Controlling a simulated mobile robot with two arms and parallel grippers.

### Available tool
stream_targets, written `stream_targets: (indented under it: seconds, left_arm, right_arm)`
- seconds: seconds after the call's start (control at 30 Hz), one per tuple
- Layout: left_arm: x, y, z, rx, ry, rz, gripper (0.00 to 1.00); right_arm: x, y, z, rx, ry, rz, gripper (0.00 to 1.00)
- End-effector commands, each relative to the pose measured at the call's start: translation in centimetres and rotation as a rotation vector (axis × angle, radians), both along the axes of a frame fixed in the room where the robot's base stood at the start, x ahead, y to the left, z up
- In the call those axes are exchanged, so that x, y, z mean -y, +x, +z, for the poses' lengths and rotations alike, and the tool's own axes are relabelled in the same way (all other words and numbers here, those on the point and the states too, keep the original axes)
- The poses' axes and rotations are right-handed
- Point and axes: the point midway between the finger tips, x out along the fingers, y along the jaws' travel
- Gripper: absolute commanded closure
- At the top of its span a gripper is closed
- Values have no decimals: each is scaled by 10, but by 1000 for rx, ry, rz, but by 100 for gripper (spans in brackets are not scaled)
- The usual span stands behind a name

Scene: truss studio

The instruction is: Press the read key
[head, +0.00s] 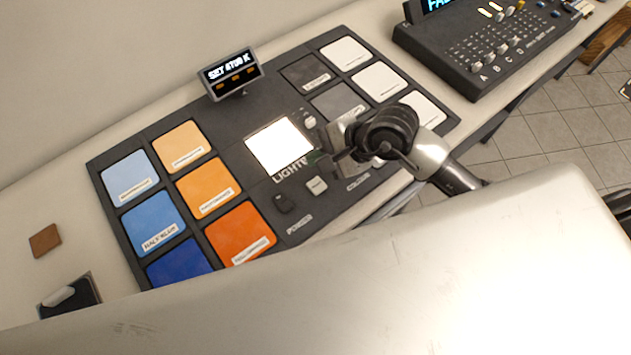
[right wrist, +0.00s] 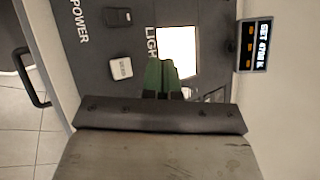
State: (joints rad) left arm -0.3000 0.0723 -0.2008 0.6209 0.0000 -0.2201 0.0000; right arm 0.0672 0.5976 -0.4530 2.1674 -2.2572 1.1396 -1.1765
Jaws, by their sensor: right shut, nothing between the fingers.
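The dark console (head: 225,123) carries a small white key (head: 316,185) with a printed label too small to read for certain. This white key also shows in the right wrist view (right wrist: 120,68). A black rocker switch (head: 283,203) sits beside it, near the POWER lettering. My right gripper (head: 319,157) is over the console near the LIGHT lettering and the lit white square. Its green fingers (right wrist: 162,76) are shut and empty, to the right of the white key in the right wrist view. They appear apart from the key. My left gripper is not in view.
A display (head: 229,73) reading SET 4700 K stands at the console's back edge. Blue and orange pads lie left, grey and white pads right. A second console (head: 480,45) with sliders stands at the upper right. A brown square (head: 45,241) lies on the table at left.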

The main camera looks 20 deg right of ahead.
Motion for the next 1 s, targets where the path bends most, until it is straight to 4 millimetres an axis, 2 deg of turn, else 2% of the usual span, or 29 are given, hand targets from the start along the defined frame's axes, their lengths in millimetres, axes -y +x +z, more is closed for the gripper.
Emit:
stream_targets:
  seconds: [0.27, 0.63, 0.73, 1.0]
  left_arm:
    - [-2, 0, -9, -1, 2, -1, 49]
    - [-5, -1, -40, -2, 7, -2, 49]
    - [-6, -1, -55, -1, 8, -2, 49]
    - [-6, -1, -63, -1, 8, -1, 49]
  right_arm:
    - [0, 0, -15, -3, 4, -2, 100]
    - [0, 0, -66, -3, 5, -3, 100]
    - [0, 0, -80, -1, 2, 0, 100]
    - [0, 0, -89, -2, 4, -2, 100]
